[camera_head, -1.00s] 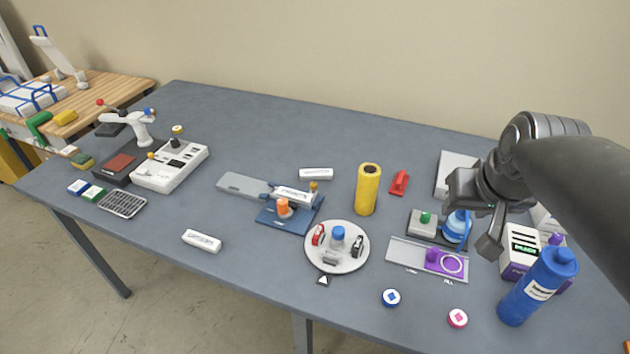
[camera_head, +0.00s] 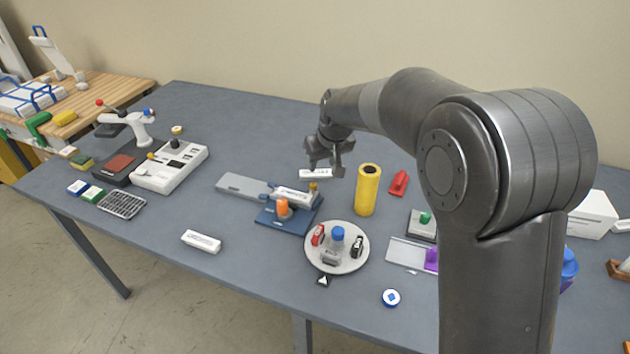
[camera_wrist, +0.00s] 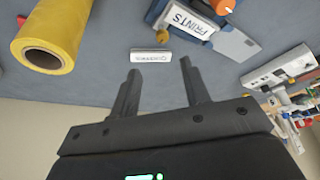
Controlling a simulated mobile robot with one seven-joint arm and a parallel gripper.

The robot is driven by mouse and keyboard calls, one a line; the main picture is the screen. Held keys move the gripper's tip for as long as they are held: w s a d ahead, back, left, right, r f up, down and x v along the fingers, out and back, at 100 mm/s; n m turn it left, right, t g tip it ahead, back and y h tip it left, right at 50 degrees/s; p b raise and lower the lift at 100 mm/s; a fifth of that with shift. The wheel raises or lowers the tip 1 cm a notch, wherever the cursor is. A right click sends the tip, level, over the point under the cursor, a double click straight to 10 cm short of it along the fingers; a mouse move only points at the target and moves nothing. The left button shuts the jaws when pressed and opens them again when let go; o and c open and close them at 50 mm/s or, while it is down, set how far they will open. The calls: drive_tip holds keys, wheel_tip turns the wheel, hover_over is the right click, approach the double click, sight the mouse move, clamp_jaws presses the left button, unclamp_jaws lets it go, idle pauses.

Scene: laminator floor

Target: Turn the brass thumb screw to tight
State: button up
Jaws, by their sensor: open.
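The brass thumb screw (camera_head: 313,186) is a small knob at the right end of the white bar labelled PRINTS (camera_head: 292,196) on the blue fixture (camera_head: 278,219). In the wrist view the brass screw (camera_wrist: 162,36) shows beyond my fingertips, beside the PRINTS bar (camera_wrist: 184,20). My gripper (camera_head: 326,168) is above the table just behind the screw, apart from it. In the wrist view my gripper (camera_wrist: 160,68) is open with nothing between its fingers. The screw's turn position is too small to read.
A white labelled block (camera_wrist: 151,55) lies near the screw. A yellow roll (camera_head: 367,190) stands to the right. An orange knob (camera_head: 282,207) rises from the fixture. A round tray (camera_head: 346,266) with small items is in front.

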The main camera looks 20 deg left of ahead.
sight(313, 185)
drive_tip(key=x, duration=1.1)
drive_tip(key=shift+a+f, duration=0.1)
drive_tip(key=shift+a, duration=0.2)
clamp_jaws()
